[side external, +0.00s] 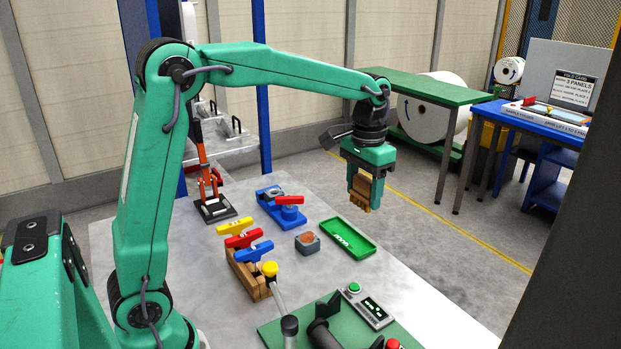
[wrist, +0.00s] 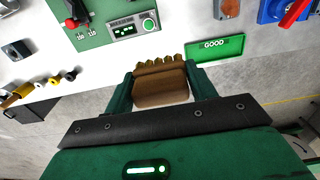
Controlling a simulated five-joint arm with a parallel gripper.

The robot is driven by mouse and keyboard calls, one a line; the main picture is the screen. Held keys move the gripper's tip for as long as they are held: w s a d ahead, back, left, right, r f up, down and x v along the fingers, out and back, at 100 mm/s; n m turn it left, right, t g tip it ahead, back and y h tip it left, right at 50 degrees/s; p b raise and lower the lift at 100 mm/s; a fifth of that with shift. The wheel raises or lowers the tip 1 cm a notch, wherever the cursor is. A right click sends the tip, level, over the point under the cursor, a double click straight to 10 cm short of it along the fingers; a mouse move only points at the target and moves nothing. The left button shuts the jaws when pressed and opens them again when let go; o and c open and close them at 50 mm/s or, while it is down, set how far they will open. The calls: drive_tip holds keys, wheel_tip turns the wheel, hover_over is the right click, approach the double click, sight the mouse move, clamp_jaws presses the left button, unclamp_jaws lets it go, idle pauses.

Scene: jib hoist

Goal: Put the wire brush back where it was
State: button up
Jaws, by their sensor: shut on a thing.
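The wire brush (side external: 361,190) is a brown, wooden-looking block with a bumpy, scalloped edge. My gripper (side external: 365,184) is shut on it and holds it in the air, right of the green tray and near the table's right edge. In the wrist view the brush (wrist: 160,92) sits between the two green fingers of my gripper (wrist: 161,86), its scalloped edge toward the table. Its bristles cannot be made out clearly. No marked place for the brush can be told in these views.
A green tray marked GOOD (side external: 365,253) lies on the grey table (side external: 330,277).

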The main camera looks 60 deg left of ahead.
drive_tip(key=s+a+f, duration=1)
drive_tip(key=f, duration=0.2)
drive_tip(key=a+f, duration=0.2)
drive_tip(key=a, duration=0.1)
drive_tip(key=a+f, duration=0.2)
drive_tip(key=a, duration=0.2)
drive_tip(key=a+f, duration=0.2)
drive_tip(key=a, duration=0.2)
drive_tip(key=shift+s+a+f, duration=0.1)
drive_tip(key=shift+s+f, duration=0.25)
drive_tip(key=shift+f, duration=0.05)
drive_tip(key=shift+f, duration=0.1)
drive_tip(key=shift+f, duration=1.9)
drive_tip(key=shift+f, duration=0.15)
drive_tip(key=o, duration=1)
